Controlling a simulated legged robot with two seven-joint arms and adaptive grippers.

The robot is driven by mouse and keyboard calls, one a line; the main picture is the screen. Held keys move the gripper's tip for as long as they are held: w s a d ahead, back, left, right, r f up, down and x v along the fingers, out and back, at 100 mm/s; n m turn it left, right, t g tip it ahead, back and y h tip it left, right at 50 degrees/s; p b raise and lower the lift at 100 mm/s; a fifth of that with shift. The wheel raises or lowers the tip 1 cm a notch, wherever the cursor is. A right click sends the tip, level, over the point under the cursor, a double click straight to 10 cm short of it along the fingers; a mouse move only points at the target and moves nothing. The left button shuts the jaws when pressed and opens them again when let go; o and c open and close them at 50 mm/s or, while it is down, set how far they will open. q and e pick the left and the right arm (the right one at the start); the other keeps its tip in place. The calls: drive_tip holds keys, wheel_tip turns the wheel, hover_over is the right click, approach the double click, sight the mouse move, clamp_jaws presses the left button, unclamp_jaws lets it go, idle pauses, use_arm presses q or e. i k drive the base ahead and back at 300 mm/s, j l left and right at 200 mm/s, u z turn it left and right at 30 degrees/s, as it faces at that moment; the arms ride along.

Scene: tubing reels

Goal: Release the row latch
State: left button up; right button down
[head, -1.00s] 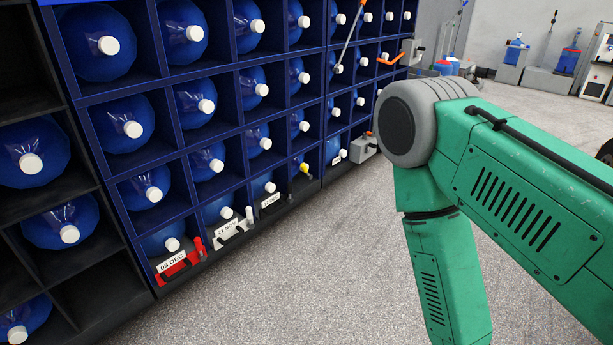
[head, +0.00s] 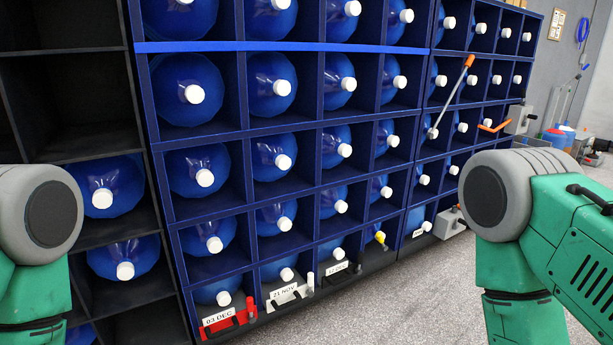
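A dark blue rack (head: 240,240) holds several rows of blue bottles with white caps, lying on their sides. I cannot tell which part is the row latch. An orange lever (head: 493,127) sticks out by a grey box (head: 520,117) at the rack's right end. A long grey rod with an orange grip (head: 454,95) slants across the bottles near it. Along the bottom stand a red handled piece (head: 230,322) labelled 03 DEC, a white one (head: 289,291) labelled 21 NOV, and a yellow cap or knob (head: 380,237). Both my green arms show, but their grippers are outside the view.
A lower grey box (head: 449,223) protrudes at the rack's foot on the right. A black shelf (head: 70,52), partly empty, adjoins the rack on the left. Speckled floor (head: 400,300) is open in front. Containers (head: 556,137) stand in the far right background.

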sight(384, 247)
drive_tip(key=i+l+u, duration=0.1)
drive_tip(key=i+l, duration=0.25)
drive_tip(key=i+l+u, duration=0.1)
drive_tip(key=i+l, duration=0.25)
drive_tip(key=i+l+u, duration=0.1)
drive_tip(key=i+l, duration=0.25)
drive_tip(key=l, duration=0.2)
drive_tip(key=i+l+u, duration=0.1)
drive_tip(key=i+l, duration=0.2)
drive_tip(key=l, duration=0.15)
drive_tip(key=i+l+u, duration=0.1)
drive_tip(key=i+l, duration=0.2)
drive_tip(key=l, duration=0.2)
drive_tip(key=i+l+u, duration=0.1)
drive_tip(key=i+l, duration=0.15)
drive_tip(key=l, duration=0.25)
drive_tip(key=i+l+u, duration=0.1)
drive_tip(key=i+l, duration=0.2)
drive_tip(key=l, duration=0.25)
drive_tip(key=i+l+u, duration=0.1)
drive_tip(key=l, duration=0.45)
drive_tip(key=i, duration=0.1)
